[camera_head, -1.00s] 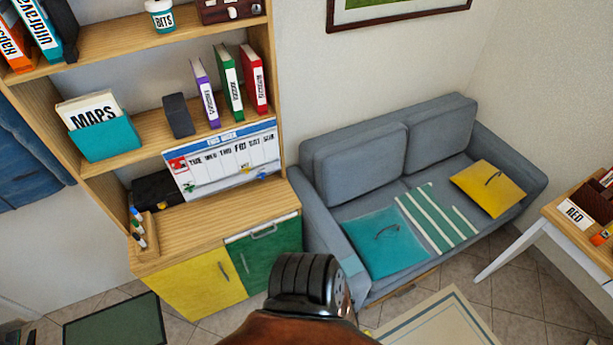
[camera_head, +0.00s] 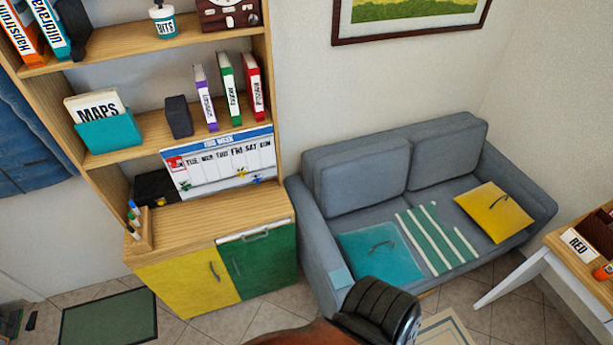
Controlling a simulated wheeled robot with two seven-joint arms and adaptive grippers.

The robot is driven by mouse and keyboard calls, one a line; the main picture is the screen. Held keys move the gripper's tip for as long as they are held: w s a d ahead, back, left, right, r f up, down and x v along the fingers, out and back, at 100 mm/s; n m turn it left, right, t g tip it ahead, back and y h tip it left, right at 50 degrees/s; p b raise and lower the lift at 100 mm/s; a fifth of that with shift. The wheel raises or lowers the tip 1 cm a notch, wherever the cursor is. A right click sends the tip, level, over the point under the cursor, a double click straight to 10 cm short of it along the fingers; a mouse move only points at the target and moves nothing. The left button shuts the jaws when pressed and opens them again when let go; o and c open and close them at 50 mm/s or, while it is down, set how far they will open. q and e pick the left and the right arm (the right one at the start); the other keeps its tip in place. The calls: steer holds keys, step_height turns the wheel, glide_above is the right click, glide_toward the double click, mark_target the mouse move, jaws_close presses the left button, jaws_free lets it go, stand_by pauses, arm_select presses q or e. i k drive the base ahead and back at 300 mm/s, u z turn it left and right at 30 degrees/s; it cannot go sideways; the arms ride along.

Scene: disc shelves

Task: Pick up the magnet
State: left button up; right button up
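A white weekly calendar board (camera_head: 215,168) leans upright on the cabinet top, against the shelf unit. Neither of my grippers shows.
The wooden cabinet top (camera_head: 205,221) is mostly bare, with a pen holder (camera_head: 143,236) at its left end. Yellow (camera_head: 188,283) and green doors (camera_head: 258,265) are below. A grey sofa (camera_head: 345,188) with cushions stands to the right. A desk (camera_head: 560,242) is at the far right.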

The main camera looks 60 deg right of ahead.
mark_target(255, 178)
steer(key=z, duration=0.75)
steer(key=i, duration=0.4)
